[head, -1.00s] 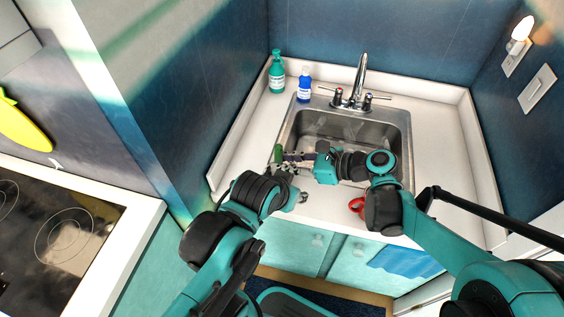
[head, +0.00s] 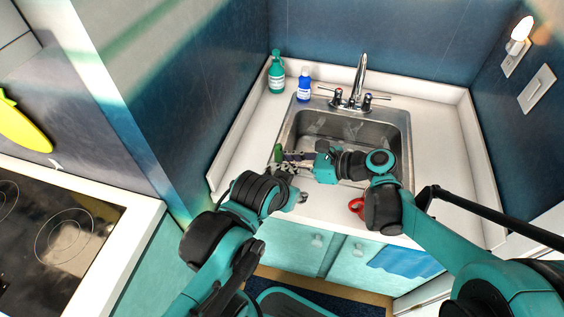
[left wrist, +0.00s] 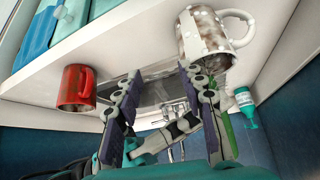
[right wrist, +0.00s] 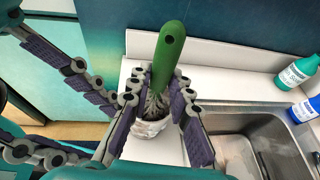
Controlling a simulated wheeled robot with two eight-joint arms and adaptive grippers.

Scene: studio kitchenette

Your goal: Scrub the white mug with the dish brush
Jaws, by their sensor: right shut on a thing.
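The white mug (right wrist: 152,128) stands upright on the counter left of the sink; the left wrist view shows brown stains on the mug (left wrist: 205,45). The dish brush has a green handle (right wrist: 166,55), also seen in the head view (head: 278,151). Its bristles are down at the mug's mouth, apparently inside; how deep is hidden. My right gripper (right wrist: 162,85) is shut on the brush just above the mug. My left gripper (left wrist: 162,78) is open, its fingers apart, close beside the mug. Whether a fingertip touches the mug is unclear.
A red mug (head: 357,206) stands on the front counter edge, also in the left wrist view (left wrist: 77,88). The steel sink (head: 400,125) lies right of the white mug. A green bottle (head: 277,77) and a blue bottle (head: 304,88) stand behind. The right counter is clear.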

